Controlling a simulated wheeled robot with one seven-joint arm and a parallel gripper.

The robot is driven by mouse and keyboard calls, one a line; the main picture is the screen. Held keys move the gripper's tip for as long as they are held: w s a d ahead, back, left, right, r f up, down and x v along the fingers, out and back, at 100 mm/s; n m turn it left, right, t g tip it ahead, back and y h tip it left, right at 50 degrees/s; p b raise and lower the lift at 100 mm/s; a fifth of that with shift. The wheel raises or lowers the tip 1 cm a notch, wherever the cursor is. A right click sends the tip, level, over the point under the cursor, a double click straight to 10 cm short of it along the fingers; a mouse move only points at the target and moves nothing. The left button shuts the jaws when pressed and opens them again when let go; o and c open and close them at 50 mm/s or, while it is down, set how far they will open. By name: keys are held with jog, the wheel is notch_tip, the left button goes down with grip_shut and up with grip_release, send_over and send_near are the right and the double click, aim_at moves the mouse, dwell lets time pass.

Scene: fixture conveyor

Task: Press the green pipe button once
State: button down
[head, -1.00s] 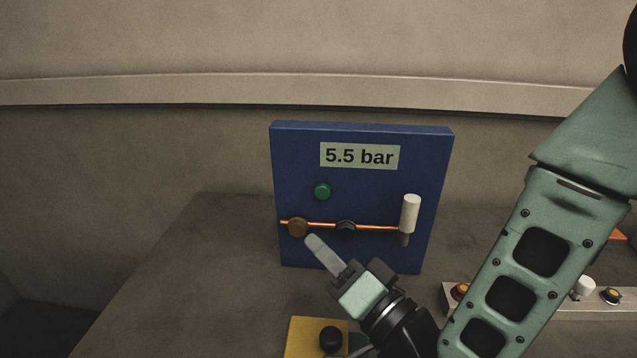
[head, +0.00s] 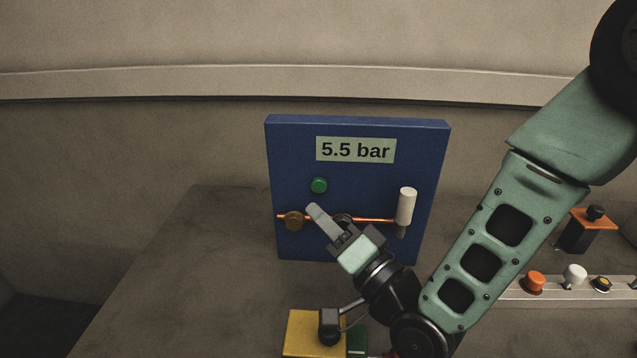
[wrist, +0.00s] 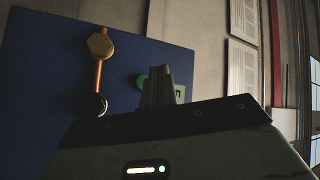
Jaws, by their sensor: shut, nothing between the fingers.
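The green pipe button (head: 318,185) is a small round knob on the upright blue panel (head: 420,160), below the "5.5 bar" label (head: 356,150) and above a copper pipe (head: 372,219). My gripper (head: 313,208) is shut and empty. In the head view its tip shows just below the green button, overlapping the pipe line. In the wrist view the green button (wrist: 143,82) is partly hidden behind the shut fingers (wrist: 166,78). I cannot tell whether the tip touches the panel; it appears apart from the button.
The pipe carries a brass hex fitting (head: 293,221), a dark fitting mostly hidden by my gripper, and a white lever (head: 406,206). A yellow box (head: 303,335) stands in front. At right are a strip with several knobs (head: 560,289) and an orange-topped box (head: 594,220). The table left is clear.

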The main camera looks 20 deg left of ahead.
aim_at(311, 185)
jog(key=shift+w+a, duration=0.25)
jog(key=shift+w, duration=0.75)
jog(key=shift+w+a, duration=0.2)
jog(key=shift+w, duration=0.75)
jog(key=shift+w+b, duration=0.15)
jog(key=shift+b, duration=0.25)
jog(key=shift+w+a, duration=0.1)
jog(key=shift+w, duration=0.15)
jog(key=shift+w+a+b, duration=0.1)
jog(key=shift+w+b, duration=0.2)
jog(key=shift+w, duration=0.1)
dwell(0.9)
dwell(0.3)
jog(key=shift+s+d, duration=0.2)
jog(key=shift+s, duration=0.65)
jog(key=shift+s+d+b, duration=0.2)
jog(key=shift+s+b, duration=0.1)
jog(key=shift+s, duration=0.5)
jog(key=shift+s+d+b, duration=0.2)
jog(key=shift+s+b, duration=0.05)
jog(key=shift+s, duration=0.55)
jog(key=shift+s+d+b, duration=0.2)
jog(key=shift+s+b, duration=0.1)
jog(key=shift+s, duration=0.5)
